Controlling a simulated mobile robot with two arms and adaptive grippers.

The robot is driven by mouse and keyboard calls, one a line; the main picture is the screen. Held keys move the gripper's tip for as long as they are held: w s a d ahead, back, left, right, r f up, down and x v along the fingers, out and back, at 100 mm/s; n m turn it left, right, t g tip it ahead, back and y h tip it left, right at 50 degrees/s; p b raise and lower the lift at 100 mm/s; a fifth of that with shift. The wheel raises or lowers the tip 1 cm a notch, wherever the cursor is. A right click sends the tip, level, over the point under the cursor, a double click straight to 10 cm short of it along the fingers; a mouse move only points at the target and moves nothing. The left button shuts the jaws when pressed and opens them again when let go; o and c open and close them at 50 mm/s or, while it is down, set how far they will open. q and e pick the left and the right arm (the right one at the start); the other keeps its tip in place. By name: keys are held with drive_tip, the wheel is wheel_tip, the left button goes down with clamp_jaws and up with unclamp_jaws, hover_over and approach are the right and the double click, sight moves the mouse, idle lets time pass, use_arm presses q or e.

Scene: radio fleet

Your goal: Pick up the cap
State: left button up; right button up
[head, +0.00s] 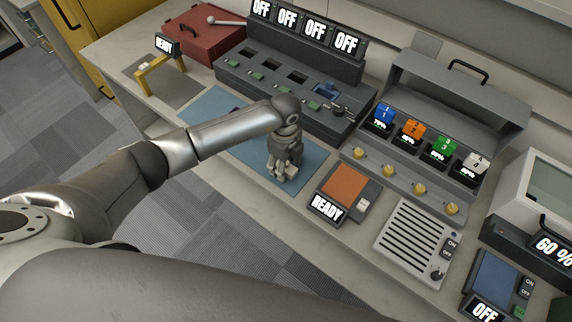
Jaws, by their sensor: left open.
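My left gripper (282,176) points down over the blue mat (262,180) on the bench, with its fingers open. It is left of the orange pad with the READY display. I cannot make out a cap for certain; anything between or under the fingers is hidden at this size. Several small yellow round parts (391,171) sit along the front of the grey charging case, to the right of the gripper. I cannot tell whether they are caps. My right gripper is out of view.
A grey rack (290,90) with several OFF displays stands behind the gripper. The charging case (455,100) holds several coloured numbered blocks. The orange pad (345,183) and a grilled speaker panel (410,237) lie right of it. A red box (203,36) stands at the back left.

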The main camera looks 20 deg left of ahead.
use_arm(q)
drive_tip(key=c, duration=0.8)
drive_tip(key=shift+r, duration=0.1)
